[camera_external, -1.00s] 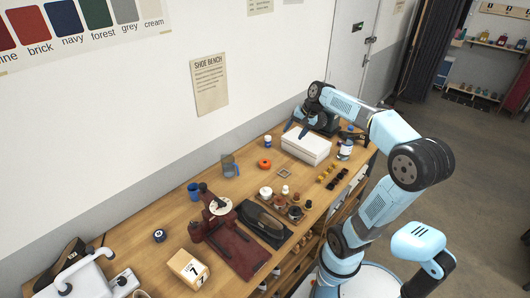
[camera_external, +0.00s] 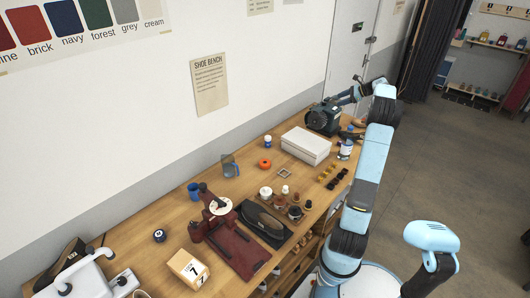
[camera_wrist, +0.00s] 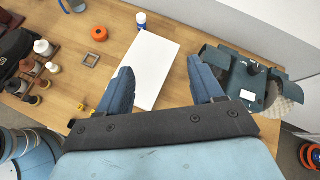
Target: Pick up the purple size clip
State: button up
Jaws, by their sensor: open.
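I cannot make out a purple size clip in either view; it may be hidden or too small to tell. My gripper (camera_wrist: 159,64) is open and empty in the wrist view, its two blue fingers spread over a white box (camera_wrist: 152,70). In the external view my gripper (camera_external: 345,98) is at the far end of the bench, beside a dark machine (camera_external: 323,118) that partly overlaps it in the picture.
The white box (camera_external: 306,145) stands before the machine. A small square frame (camera_external: 285,173), an orange ring (camera_external: 265,163), a blue-labelled bottle (camera_external: 345,149) and shoe-care jars (camera_external: 266,192) stand on the wooden bench (camera_external: 160,215). Some bare wood lies between them.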

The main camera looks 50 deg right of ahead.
jog(key=s+d+f+m+t+h, duration=0.1)
jog(key=s+d+f+m, duration=0.15)
jog(key=s+d, duration=0.45)
jog(key=s+d+f+m+t+h, duration=0.1)
jog(key=s+d+f+m+t, duration=0.15)
jog(key=s+d, duration=0.4)
jog(key=shift+g+y, duration=0.3)
jog(key=shift+g, duration=0.05)
jog(key=f, duration=0.8)
jog(key=w+d+f, duration=0.1)
jog(key=f, duration=0.8)
jog(key=w+f, duration=0.1)
jog(key=f, duration=0.8)
jog(key=shift+d, duration=0.2)
jog(key=shift+w+f, duration=0.15)
jog(key=shift+f, duration=0.15)
jog(key=x, duration=0.7)
jog(key=shift+w+f, duration=0.15)
jog(key=shift+w, duration=0.05)
jog(key=shift+f+x, duration=0.2)
jog(key=shift+x, duration=1.05)
jog(key=shift+f+x, duration=0.2)
jog(key=shift+x, duration=1)
jog(key=shift+w+f, duration=0.15)
jog(key=shift+w, duration=0.2)
jog(key=c, duration=1.2)
